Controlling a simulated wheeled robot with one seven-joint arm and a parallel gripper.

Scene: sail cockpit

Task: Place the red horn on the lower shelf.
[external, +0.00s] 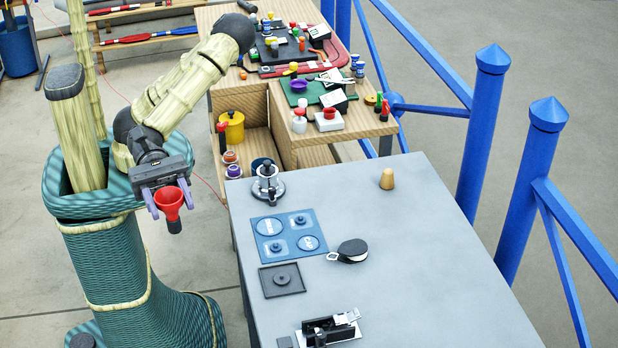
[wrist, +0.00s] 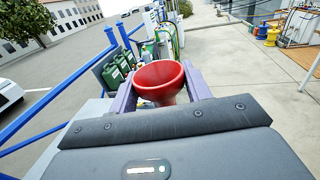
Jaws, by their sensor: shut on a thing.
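The red horn (external: 168,202) has a red bell and a dark lower end. My gripper (external: 168,200) is shut on it and holds it in the air, left of the grey table, with the bell up. In the wrist view the horn's bell (wrist: 158,82) sits between the two purple fingers. The lower shelf (external: 260,145) is the wooden compartment under the wooden bench top, at upper middle. It is apart from my gripper, up and to the right in the external view. Part of its inside is hidden by the bench top and the grey table.
A yellow pot (external: 231,127), small jars (external: 232,165) and a dark blue container (external: 262,165) stand on or near the lower shelf. The grey table (external: 400,250) holds a winch, a blue mat and a black block. Blue posts (external: 484,130) stand at right.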

